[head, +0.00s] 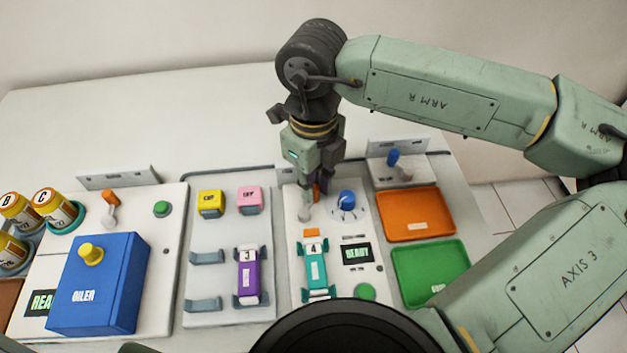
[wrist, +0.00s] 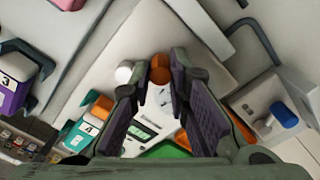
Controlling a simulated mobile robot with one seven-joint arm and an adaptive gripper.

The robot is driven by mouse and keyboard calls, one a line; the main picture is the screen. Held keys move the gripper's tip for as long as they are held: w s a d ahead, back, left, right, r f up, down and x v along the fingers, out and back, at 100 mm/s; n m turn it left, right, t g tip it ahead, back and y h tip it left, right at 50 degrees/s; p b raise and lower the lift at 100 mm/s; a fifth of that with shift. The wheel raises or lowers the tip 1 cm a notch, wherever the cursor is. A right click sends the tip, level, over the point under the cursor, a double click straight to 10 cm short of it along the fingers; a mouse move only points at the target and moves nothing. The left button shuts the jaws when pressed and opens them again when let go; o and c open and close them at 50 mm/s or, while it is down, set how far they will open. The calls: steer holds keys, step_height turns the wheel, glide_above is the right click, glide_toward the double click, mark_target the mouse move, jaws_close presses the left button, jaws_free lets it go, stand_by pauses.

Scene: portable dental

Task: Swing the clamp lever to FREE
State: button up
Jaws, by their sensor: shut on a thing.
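The clamp lever, an orange handle (wrist: 160,68) beside a white round part (wrist: 123,72), is on the white middle panel (head: 292,235). In the head view its orange handle (head: 316,192) is partly hidden by my gripper (head: 317,186). My gripper points down at the panel's back end. In the wrist view my gripper (wrist: 160,80) has the orange handle between its fingertips and is shut on it. The white part (head: 304,210) lies outside the jaws. I cannot read any FREE marking. A teal piece marked 4 (head: 315,262) lies on the same panel.
A blue knob (head: 346,201) stands close right of my gripper. A blue lever (head: 393,158) stands behind the orange tray (head: 415,214) and green tray (head: 430,270). Pink (head: 250,199) and yellow (head: 211,203) blocks are to the left. The table behind is clear.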

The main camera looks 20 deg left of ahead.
jaws_close()
steer(key=shift+f+n+b, duration=0.1)
steer(key=shift+n+b, duration=0.2)
steer(key=shift+b, duration=0.15)
steer(key=n+b, duration=0.1)
steer(key=a+n+b, duration=0.1)
steer(key=b, duration=0.1)
steer(key=shift+w+f+n, duration=0.1)
steer(key=shift+f+n, duration=0.05)
steer(key=shift+n, duration=0.15)
steer(key=n+b, duration=0.1)
steer(key=a+n+b, duration=0.1)
steer(key=n+b, duration=0.1)
steer(key=shift+s+a+n, duration=0.2)
steer(key=shift+s+n, duration=0.05)
steer(key=shift+n, duration=0.05)
steer(key=n+b, duration=0.1)
steer(key=a+n+b, duration=0.1)
steer(key=n, duration=0.1)
steer(key=shift+s+n, duration=0.3)
steer(key=shift+s, duration=0.05)
steer(key=shift+s+a+r+n+b, duration=0.15)
steer(key=shift+s+a+n+b, duration=0.2)
steer(key=shift+n, duration=0.5)
steer(key=shift+s+r+n+b, duration=0.1)
steer(key=shift+n+b, duration=0.35)
steer(key=shift+n, duration=0.4)
